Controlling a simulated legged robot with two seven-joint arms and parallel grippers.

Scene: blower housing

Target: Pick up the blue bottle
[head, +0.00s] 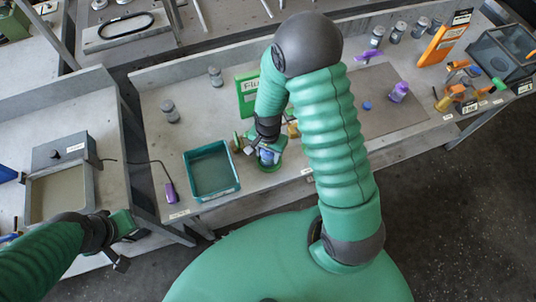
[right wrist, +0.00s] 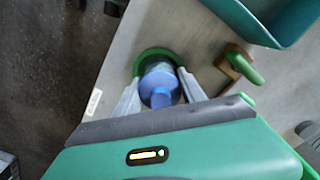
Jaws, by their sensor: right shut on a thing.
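The blue bottle (head: 267,156) is at the front of the middle bench, mostly hidden by my right gripper in the head view. In the right wrist view the blue bottle (right wrist: 160,84) sits between the two pale fingers of my right gripper (right wrist: 160,95), which is shut on it. A round green holder or dish (right wrist: 151,56) shows at the bottle's far end; I cannot tell whether the bottle touches it. My left gripper (head: 123,228) is at the lower left, apart from the bottle; its fingers are unclear.
A teal tray (head: 236,188) stands left of the bottle. A small green-and-wood tool (right wrist: 238,65) lies close to my right gripper. A green sign (head: 247,97) stands behind. A purple bottle (head: 398,92) and a blue cap-like thing (head: 367,106) are on the mat (head: 385,118) at right.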

